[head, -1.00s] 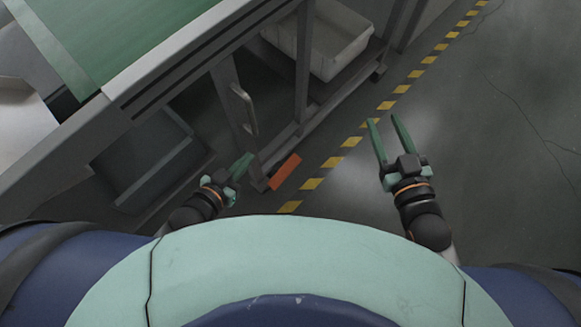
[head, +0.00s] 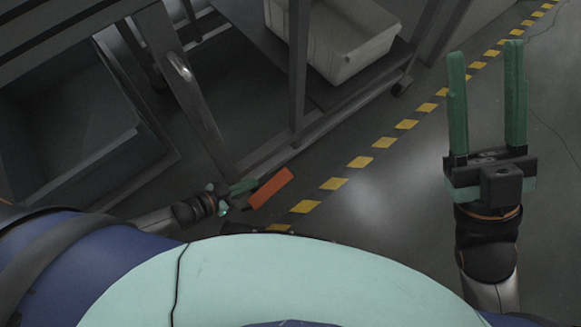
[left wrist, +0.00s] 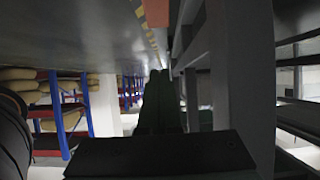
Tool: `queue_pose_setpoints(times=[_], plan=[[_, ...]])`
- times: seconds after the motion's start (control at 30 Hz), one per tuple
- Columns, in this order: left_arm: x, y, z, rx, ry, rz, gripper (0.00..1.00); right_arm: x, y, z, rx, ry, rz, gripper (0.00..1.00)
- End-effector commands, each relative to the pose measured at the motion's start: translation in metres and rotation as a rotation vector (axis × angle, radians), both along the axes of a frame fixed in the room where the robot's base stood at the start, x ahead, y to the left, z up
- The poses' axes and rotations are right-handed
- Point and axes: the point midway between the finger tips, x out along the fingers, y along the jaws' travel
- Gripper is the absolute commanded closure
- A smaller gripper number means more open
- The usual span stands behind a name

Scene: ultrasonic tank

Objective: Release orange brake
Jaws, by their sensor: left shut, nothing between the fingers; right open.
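The orange brake (head: 271,188) is a flat orange pedal low at the foot of the metal cart frame, close to the floor. An orange piece at the top edge of the left wrist view (left wrist: 156,12) appears to be the same brake. My left gripper (head: 250,185) is shut and empty, its green fingertips just left of the brake in the head view. Whether they touch it, I cannot tell. In the left wrist view its closed fingers (left wrist: 160,95) point along the cart frame. My right gripper (head: 486,60) is open and empty over the floor at the right.
The cart's grey frame (head: 297,75) and a handle (head: 180,66) stand above the brake. A white bin (head: 340,45) rests on a lower shelf. A grey tub (head: 75,130) is at the left. Yellow-black floor tape (head: 385,142) runs alongside; the floor right of it is clear.

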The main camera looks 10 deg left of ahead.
Motion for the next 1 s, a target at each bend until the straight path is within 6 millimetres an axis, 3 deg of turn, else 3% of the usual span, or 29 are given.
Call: queue_pose_setpoints(times=[0.13, 0.57, 0.73, 1.0], plan=[[-0.005, 0.007, -0.012, 0.015, 0.029, 0.009, 1.00, 0.000, 0.000, 0.000, 0.000, 0.002, 0.000, 0.50], [-0.003, 0.006, -0.015, 0.015, 0.031, 0.011, 1.00, 0.001, 0.000, -0.003, 0.001, 0.005, 0.000, 0.50], [0.011, -0.005, -0.028, 0.016, 0.029, 0.010, 1.00, 0.001, 0.001, -0.016, 0.008, 0.014, 0.011, 0.50], [0.051, -0.036, -0.058, 0.015, 0.028, 0.010, 1.00, 0.002, 0.004, -0.051, -0.008, 0.026, 0.012, 0.50]])
